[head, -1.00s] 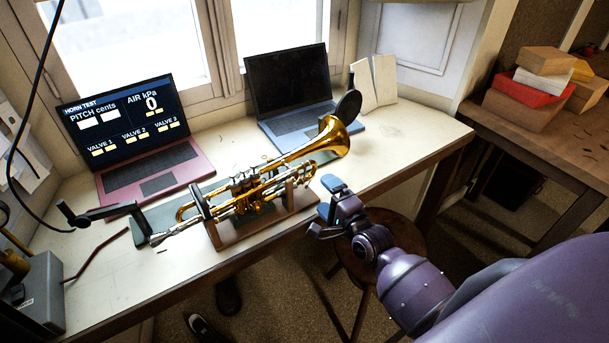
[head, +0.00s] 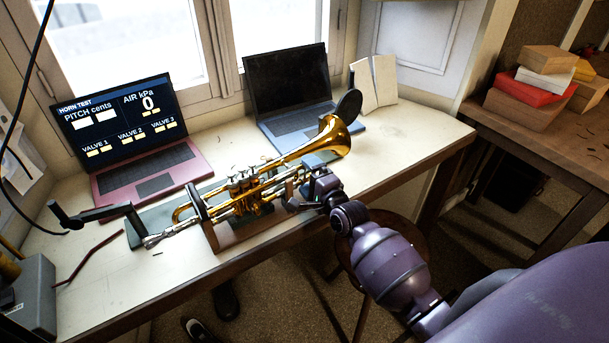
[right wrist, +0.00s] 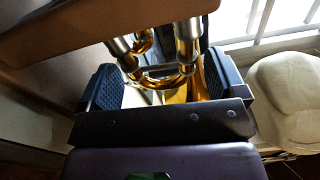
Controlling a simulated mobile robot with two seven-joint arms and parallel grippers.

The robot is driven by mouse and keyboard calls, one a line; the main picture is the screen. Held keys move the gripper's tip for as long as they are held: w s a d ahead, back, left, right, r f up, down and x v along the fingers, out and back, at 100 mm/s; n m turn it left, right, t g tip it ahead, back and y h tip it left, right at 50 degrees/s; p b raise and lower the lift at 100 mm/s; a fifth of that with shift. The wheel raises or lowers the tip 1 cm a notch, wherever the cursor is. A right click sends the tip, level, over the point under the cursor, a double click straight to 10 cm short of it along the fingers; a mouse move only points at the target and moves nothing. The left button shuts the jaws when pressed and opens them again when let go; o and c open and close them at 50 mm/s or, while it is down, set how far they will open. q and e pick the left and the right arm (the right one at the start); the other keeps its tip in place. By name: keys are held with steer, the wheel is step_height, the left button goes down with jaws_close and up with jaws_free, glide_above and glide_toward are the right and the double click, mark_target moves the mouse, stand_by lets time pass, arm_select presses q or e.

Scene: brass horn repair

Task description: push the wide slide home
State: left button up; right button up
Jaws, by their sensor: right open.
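A brass trumpet (head: 245,192) lies along a wooden cradle (head: 240,234) on the bench, its bell toward the right. My right gripper (head: 308,192) is at the cradle's right end, close under the bell. In the right wrist view a curved brass slide bow (right wrist: 165,82) with silver sleeves lies between the two dark ribbed pads of my open right gripper (right wrist: 162,84). A gap shows beside each pad, so the gripper is around the bow without gripping it. How far the slide stands out cannot be told. My left gripper is not in view.
A laptop (head: 150,185) behind the trumpet shows AIR 0 kPa. A second, dark-screened laptop (head: 290,85) stands further right. A round black disc (head: 349,104) is at the bell. A black arm (head: 95,213) stands near the mouthpiece end. The bench's right end (head: 425,130) is clear.

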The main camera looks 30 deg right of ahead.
steer(key=c, duration=0.8)
steer(key=shift+r+h+p, duration=0.15)
steer(key=shift+h+p, duration=0.6)
steer(key=shift+h, duration=0.05)
steer(key=shift+s, duration=0.1)
stand_by(0.7)
steer(key=shift+s+h+p, duration=0.15)
steer(key=shift+h+p, duration=0.15)
steer(key=shift+p, duration=0.6)
stand_by(1.4)
steer(key=shift+a, duration=0.75)
stand_by(0.5)
steer(key=shift+s+a+p, duration=0.1)
steer(key=shift+a+p, duration=0.15)
steer(key=shift+p, duration=0.15)
stand_by(1.1)
